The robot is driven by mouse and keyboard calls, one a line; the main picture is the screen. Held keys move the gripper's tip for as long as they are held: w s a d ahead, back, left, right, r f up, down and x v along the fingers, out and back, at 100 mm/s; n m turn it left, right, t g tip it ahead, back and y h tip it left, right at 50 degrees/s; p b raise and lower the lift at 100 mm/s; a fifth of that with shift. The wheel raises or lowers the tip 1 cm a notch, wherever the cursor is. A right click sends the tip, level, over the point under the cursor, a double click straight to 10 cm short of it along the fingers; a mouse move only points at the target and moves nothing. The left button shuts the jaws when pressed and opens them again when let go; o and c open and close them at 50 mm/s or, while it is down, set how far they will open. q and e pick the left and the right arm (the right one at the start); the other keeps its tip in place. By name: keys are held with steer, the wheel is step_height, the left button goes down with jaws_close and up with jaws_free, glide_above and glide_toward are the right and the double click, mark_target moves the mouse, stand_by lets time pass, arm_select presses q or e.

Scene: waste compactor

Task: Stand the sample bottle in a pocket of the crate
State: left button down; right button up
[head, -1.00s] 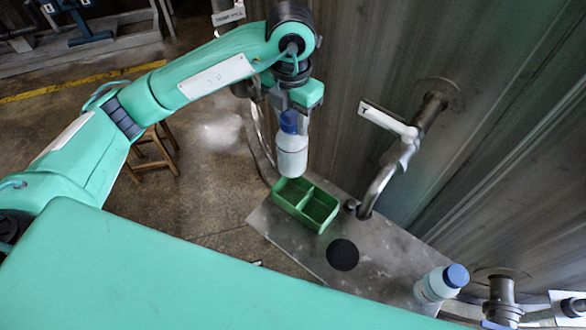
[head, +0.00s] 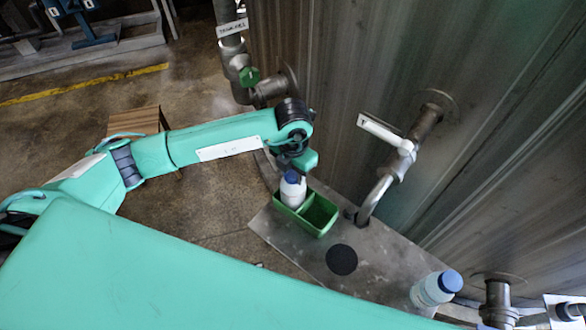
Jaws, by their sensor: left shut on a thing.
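A white bottle with a blue cap (head: 292,194) is upright at the left pocket of the green two-pocket crate (head: 318,231). Its lower end is hidden by the crate wall, so I cannot tell if it touches the pocket floor. My left gripper (head: 292,174) is shut on this bottle at its cap end, directly above the crate; its fingers are mostly hidden by the wrist. The right pocket of the crate is empty. My right gripper is out of view.
The crate stands on a grey metal shelf (head: 290,252) against a ribbed metal wall. A bent pipe tap (head: 376,200) rises just right of the crate. A black disc (head: 342,260) and a second blue-capped bottle (head: 433,289) are farther right.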

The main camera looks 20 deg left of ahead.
arm_select(q)
steer(key=shift+f+b, duration=0.2)
steer(key=shift+b, duration=0.1)
steer(key=c, duration=0.8)
jaws_free()
steer(key=shift+c, duration=0.2)
steer(key=shift+r, duration=0.1)
steer(key=shift+r+p, duration=0.15)
steer(key=shift+p, duration=0.15)
steer(key=shift+w+r, duration=0.1)
steer(key=shift+r, duration=0.2)
step_height(320, 180, up, 11)
steer(key=b, duration=0.3)
steer(key=shift+r, duration=0.2)
